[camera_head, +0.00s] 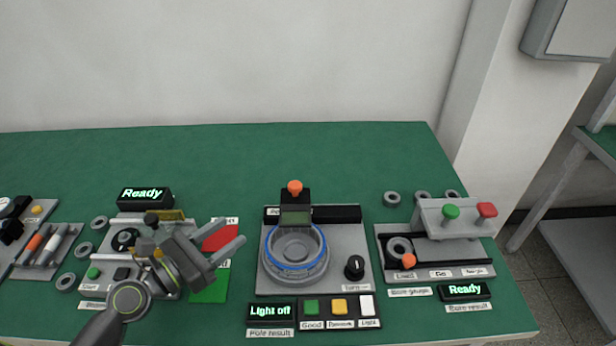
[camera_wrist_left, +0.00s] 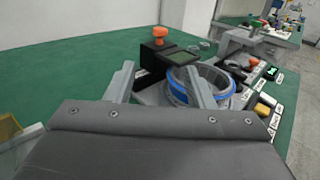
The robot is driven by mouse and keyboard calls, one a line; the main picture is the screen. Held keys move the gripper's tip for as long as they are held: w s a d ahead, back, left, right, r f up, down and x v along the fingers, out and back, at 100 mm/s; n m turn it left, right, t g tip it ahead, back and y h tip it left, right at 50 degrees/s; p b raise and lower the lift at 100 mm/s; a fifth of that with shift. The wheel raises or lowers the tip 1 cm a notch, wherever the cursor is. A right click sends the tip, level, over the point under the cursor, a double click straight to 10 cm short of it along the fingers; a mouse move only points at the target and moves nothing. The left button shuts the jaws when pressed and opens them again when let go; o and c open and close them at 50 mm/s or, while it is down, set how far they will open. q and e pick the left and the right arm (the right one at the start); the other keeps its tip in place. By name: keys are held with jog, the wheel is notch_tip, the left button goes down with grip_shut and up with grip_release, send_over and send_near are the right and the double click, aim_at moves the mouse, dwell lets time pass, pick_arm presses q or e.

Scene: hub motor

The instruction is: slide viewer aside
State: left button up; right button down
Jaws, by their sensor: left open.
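The viewer (camera_head: 296,217) is a dark block with a greenish window and an orange knob (camera_head: 294,187) on top. It stands at the back edge of the round grey fixture with a blue ring (camera_head: 268,248). In the left wrist view the viewer (camera_wrist_left: 180,57) and its orange knob (camera_wrist_left: 160,32) show beyond my fingers. My left gripper (camera_head: 234,236) is open and empty, left of the fixture and apart from the viewer. Its fingers point right towards the fixture. My right gripper is not in view.
A "Light off" display (camera_head: 271,311) and a button panel (camera_head: 340,311) stand in front of the fixture. A bore gauge station (camera_head: 440,250) is at right, and a "Ready" display (camera_head: 145,196) at left. Red (camera_head: 220,236) and green (camera_head: 209,290) pads lie by my left gripper. The table's back is clear.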

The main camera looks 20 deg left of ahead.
pick_arm(q)
jog(key=p, duration=0.3)
send_near(290, 190)
jog(key=x, duration=0.7)
jog(key=shift+w+d+r, duration=0.1)
jog(key=shift+w+d, duration=0.1)
jog(key=shift+w, duration=0.1)
jog(key=shift+w+d, duration=0.35)
jog(key=shift+w, duration=0.25)
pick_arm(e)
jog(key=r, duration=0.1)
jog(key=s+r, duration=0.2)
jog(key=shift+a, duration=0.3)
pick_arm(q)
jog(key=shift+c, duration=0.2)
grip_shut()
